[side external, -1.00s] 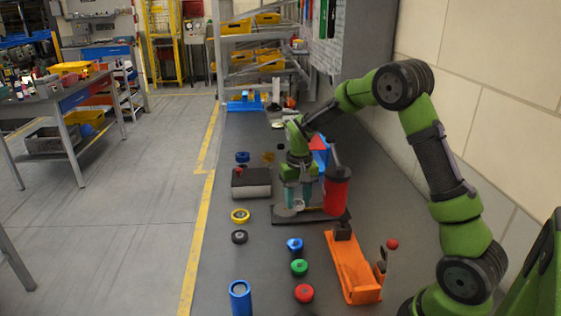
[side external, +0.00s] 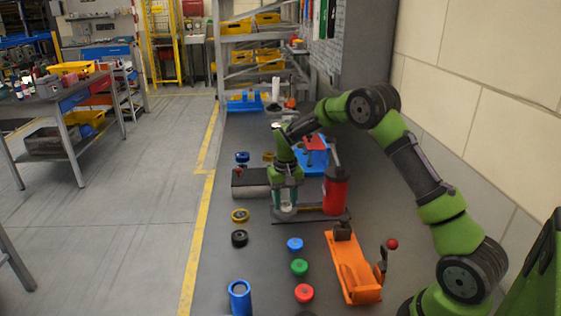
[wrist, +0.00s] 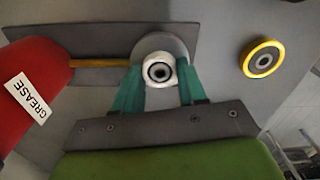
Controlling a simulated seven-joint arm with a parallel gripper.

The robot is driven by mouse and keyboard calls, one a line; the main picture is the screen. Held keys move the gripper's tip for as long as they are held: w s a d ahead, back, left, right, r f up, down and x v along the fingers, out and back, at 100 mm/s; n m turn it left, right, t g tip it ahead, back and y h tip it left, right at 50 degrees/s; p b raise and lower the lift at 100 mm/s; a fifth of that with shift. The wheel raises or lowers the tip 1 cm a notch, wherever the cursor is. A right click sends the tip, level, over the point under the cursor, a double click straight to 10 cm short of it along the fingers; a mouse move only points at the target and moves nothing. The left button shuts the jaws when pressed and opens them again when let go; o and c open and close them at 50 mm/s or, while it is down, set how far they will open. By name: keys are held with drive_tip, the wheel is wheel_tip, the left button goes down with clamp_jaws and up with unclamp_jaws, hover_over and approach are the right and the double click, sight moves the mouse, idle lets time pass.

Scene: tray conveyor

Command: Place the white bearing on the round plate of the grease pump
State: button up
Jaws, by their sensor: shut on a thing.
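The white bearing (wrist: 159,71) is held between the teal fingertips of my gripper (wrist: 160,78) in the wrist view. The grey round plate (wrist: 176,46) of the grease pump lies under and just beyond it, with the bearing overlapping the plate's near part. I cannot tell if the bearing touches the plate. The pump's red cylinder (side external: 336,190) stands to the right of my gripper (side external: 285,211) in the side view. It also shows at the left of the wrist view (wrist: 30,85), with a GREASE label.
A yellow-ringed bearing (side external: 240,215) and a black one (side external: 239,238) lie left of the pump. Blue (side external: 295,244), green (side external: 299,267) and red (side external: 304,293) round parts lie in front. An orange fixture (side external: 352,268) stands at front right. A grey block (side external: 251,182) sits behind left.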

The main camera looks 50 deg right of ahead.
drive_tip(key=shift+f, duration=0.1)
drive_tip(key=o, duration=1.1)
